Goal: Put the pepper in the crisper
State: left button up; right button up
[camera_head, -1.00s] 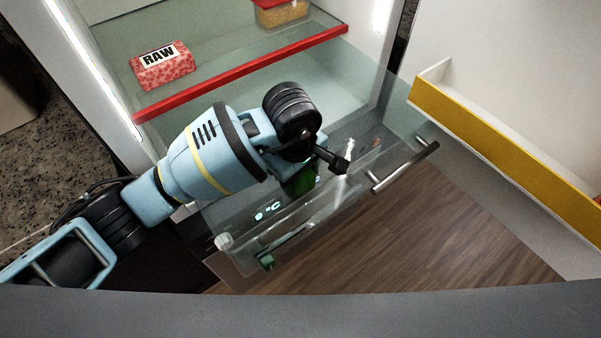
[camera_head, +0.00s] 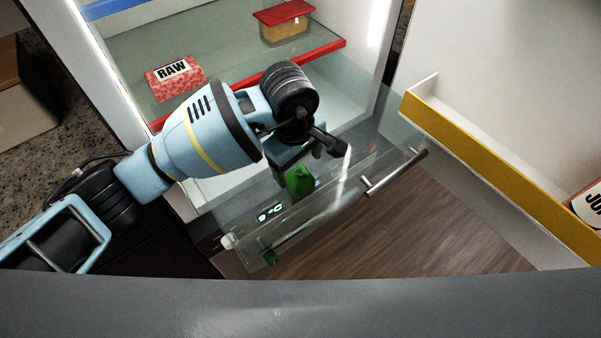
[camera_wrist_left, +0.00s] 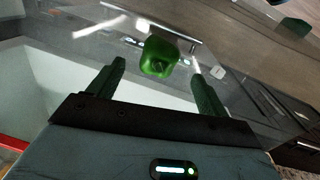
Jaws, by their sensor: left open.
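The green pepper (camera_head: 299,181) shows below my left gripper (camera_head: 297,157), within the outline of the clear crisper drawer (camera_head: 325,207), which is pulled out. I cannot tell whether it rests on the drawer floor. In the left wrist view the pepper (camera_wrist_left: 159,57) lies just beyond and between the fingertips of my open left gripper (camera_wrist_left: 157,76), with gaps to both fingers. Nothing is held between the fingers. My right gripper is not in view.
A RAW meat pack (camera_head: 175,79) and a red-lidded container (camera_head: 284,25) sit on the red-edged glass shelf (camera_head: 325,50) above. The drawer's metal handle (camera_head: 397,172) faces the wooden floor (camera_head: 440,215). A yellow-fronted door bin (camera_head: 490,160) stands at right.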

pick_arm(q)
notch_tip(320, 180, up, 4)
jog(key=shift+a+f+p, duration=0.1)
jog(key=shift+f+p, duration=0.05)
jog(key=shift+p, duration=0.35)
jog(key=shift+s+r+p, duration=0.15)
jog(key=shift+r+p, duration=0.15)
jog(key=shift+r, duration=0.35)
jog(key=shift+a, duration=0.1)
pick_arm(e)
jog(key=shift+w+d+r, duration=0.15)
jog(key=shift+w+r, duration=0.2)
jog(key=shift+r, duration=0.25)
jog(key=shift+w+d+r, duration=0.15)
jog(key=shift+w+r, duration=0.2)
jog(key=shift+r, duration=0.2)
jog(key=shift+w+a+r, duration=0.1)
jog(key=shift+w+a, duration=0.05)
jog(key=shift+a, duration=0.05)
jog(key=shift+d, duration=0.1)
